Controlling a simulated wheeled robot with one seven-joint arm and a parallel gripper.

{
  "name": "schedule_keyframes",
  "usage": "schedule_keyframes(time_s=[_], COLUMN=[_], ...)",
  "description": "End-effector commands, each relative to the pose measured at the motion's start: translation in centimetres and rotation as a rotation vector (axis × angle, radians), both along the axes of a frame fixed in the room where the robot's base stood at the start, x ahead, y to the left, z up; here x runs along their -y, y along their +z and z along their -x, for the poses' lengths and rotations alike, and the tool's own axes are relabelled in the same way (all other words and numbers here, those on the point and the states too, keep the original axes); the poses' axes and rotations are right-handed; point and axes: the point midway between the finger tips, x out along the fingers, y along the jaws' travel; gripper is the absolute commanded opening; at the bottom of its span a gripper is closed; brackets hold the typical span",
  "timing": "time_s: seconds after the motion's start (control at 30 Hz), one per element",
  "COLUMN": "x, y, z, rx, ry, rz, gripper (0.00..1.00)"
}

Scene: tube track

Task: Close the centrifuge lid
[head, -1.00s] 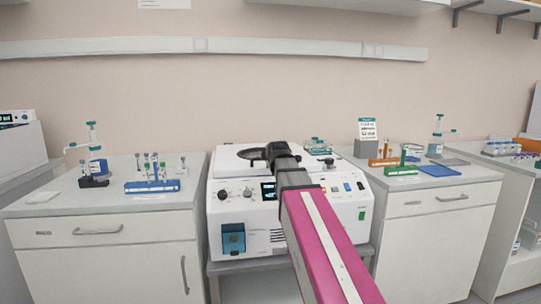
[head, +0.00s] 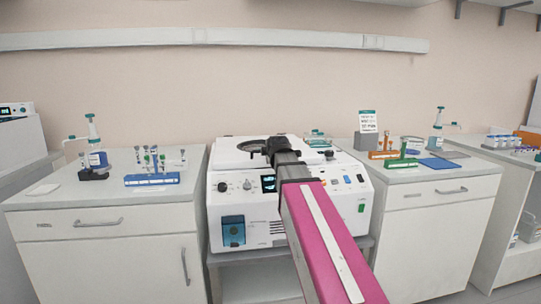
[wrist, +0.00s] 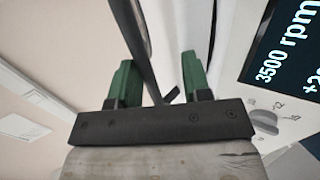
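The white centrifuge (head: 228,187) stands on a grey stand in the middle of the head view, with knobs and a small screen on its front. A pale flat panel with a dark ring (head: 250,145) shows on its top; my arm hides part of it, and I cannot tell the lid's exact angle. My gripper (head: 281,146) is over the front of the centrifuge top. In the wrist view my gripper (wrist: 160,80) has its green fingers apart, with a thin dark curved strip between them. I cannot tell whether they touch it. The centrifuge's screen (wrist: 285,50) shows at the right.
A left counter (head: 110,205) holds a blue tube rack (head: 152,180) and a dispenser bottle (head: 96,158). A right counter (head: 465,180) holds orange and green racks (head: 402,163), a sign and another bottle (head: 437,142). A shelf unit stands far right.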

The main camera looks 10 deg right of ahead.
Motion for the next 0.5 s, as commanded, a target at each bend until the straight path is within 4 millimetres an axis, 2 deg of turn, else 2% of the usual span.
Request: schedule_keyframes(time_s=[0.5], x=[0.00], y=[0.15], z=[0.41], rx=[0.000], ry=[0.000], rz=[0.000], gripper=[0.40])
